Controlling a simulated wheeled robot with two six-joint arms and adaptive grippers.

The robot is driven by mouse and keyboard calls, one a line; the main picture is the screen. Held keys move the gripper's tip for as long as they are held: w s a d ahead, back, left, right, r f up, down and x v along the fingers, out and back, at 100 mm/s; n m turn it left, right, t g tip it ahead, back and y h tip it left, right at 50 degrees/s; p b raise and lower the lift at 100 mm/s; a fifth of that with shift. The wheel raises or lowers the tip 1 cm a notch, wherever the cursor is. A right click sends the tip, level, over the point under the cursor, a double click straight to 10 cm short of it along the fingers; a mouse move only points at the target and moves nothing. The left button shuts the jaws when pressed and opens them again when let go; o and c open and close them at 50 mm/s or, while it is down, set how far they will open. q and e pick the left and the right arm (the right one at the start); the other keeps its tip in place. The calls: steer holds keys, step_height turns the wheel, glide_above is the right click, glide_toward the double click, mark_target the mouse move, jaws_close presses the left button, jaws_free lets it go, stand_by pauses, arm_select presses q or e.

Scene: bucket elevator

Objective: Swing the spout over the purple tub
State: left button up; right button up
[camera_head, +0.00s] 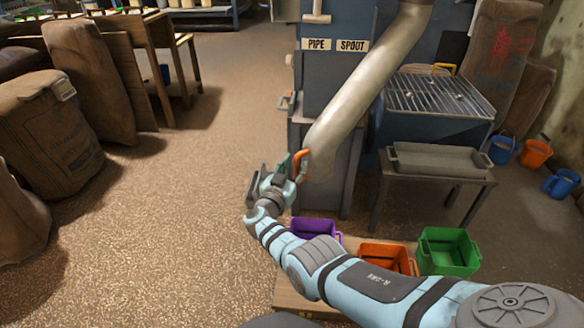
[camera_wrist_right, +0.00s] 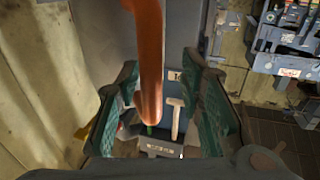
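The spout (camera_head: 360,85) is a long grey pipe slanting from upper right down to the left. An orange handle (camera_head: 301,166) sits at its lower end and also shows in the right wrist view (camera_wrist_right: 149,60). My right gripper (camera_head: 285,170) is beside the handle; in the wrist view its green-padded fingers stand apart, with the handle between them and a gap visible. The purple tub (camera_head: 318,229) stands on a low wooden platform, below the spout's lower end in the picture and partly hidden by my right arm. My left gripper is not in view.
An orange tub (camera_head: 390,258) and a green tub (camera_head: 448,251) stand right of the purple one on the platform (camera_head: 300,298). A grey tray (camera_head: 440,162) rests on a bench by the grated hopper (camera_head: 435,97). Sacks (camera_head: 48,133) stand at left; open floor lies between.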

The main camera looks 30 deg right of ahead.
steer(key=v, duration=0.7)
steer(key=shift+a, duration=0.2)
steer(key=shift+s, duration=0.15)
